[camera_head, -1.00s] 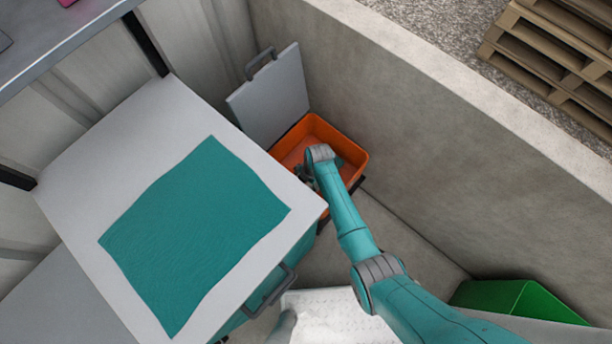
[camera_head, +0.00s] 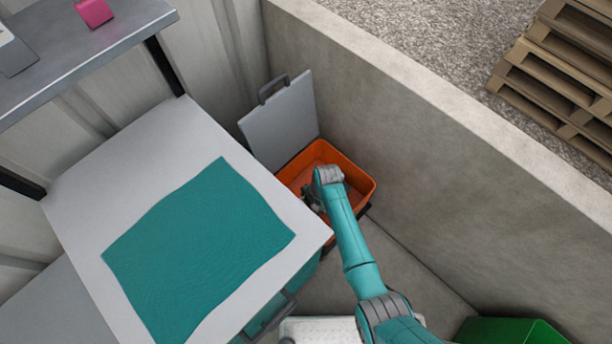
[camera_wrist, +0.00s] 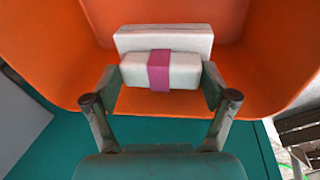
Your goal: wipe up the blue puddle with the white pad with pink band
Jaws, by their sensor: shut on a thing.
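The white pad with pink band (camera_wrist: 188,72) is between the two fingers of my gripper (camera_wrist: 160,78) in the wrist view. My gripper is shut on it. A white slab (camera_wrist: 165,38) shows just behind the banded part; I cannot tell whether it is one piece with it. Both are over the inside of the orange tote (camera_wrist: 270,60). In the head view my gripper (camera_head: 312,197) is at the left part of the orange tote (camera_head: 355,171), and the pad is hidden there. I see no blue puddle in either view.
A grey lid (camera_head: 280,120) stands raised behind the tote. A concrete wall (camera_head: 430,130) runs along the right. A white-topped cabinet (camera_head: 120,150) with a teal sheet (camera_head: 200,245) is at left. A green bin (camera_head: 510,332) is at lower right. A pink block (camera_head: 94,12) lies on a shelf.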

